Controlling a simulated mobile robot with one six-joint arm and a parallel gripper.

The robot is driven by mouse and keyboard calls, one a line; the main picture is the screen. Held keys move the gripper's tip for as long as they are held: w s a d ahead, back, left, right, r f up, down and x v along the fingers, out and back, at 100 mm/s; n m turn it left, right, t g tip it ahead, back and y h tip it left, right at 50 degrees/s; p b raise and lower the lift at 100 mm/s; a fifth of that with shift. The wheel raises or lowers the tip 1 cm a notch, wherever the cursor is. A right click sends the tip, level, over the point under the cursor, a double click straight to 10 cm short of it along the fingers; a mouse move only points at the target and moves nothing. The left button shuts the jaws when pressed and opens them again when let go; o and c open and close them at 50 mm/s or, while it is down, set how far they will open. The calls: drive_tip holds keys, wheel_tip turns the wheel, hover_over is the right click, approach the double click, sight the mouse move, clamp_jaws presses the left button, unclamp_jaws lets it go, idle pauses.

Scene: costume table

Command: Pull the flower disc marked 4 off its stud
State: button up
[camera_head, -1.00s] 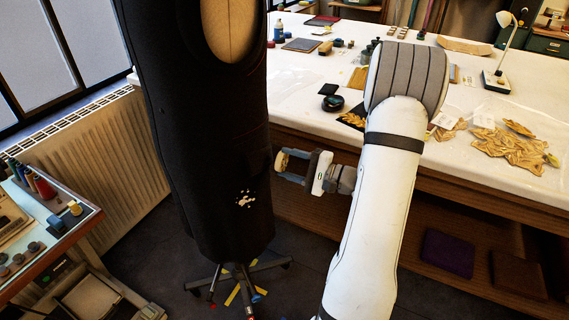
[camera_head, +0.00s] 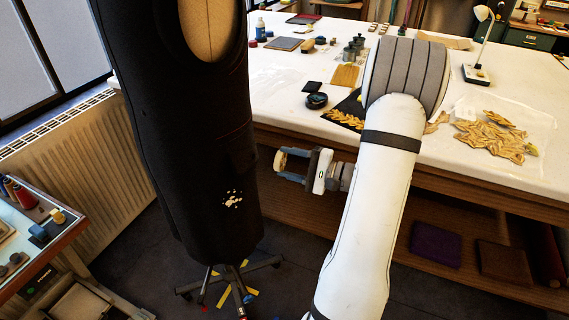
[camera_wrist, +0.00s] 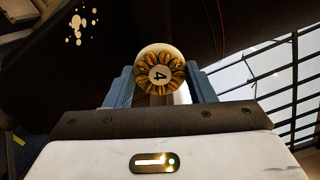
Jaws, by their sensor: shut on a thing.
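The flower disc marked 4 (camera_wrist: 160,74) is round, with gold petals around a pale centre. It sits between the two blue-grey fingers of my gripper (camera_wrist: 160,88) in the wrist view. In the head view my gripper (camera_head: 283,164) is shut on the disc (camera_head: 280,160) and holds it to the right of the black garment (camera_head: 200,130) on the dress form. A gap shows between disc and garment there. A patch of small pale spots (camera_head: 232,199) lies on the lower garment, and also shows in the wrist view (camera_wrist: 80,25). I cannot make out a stud.
A long white-topped table (camera_head: 440,170) runs behind and right, with gold fabric (camera_head: 492,138), a lamp (camera_head: 478,72) and small pots. A side table (camera_head: 60,240) with spools stands at the left. The dress form's wheeled base (camera_head: 228,280) is on the floor.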

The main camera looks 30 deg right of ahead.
drive_tip(key=s+d+r+b, duration=0.1)
drive_tip(key=s, duration=1.3)
drive_tip(key=s+d+r, duration=0.2)
drive_tip(key=s, duration=1.2)
drive_tip(key=shift+s+d+b, duration=0.25)
drive_tip(key=shift+s+b, duration=0.05)
drive_tip(key=shift+b, duration=0.1)
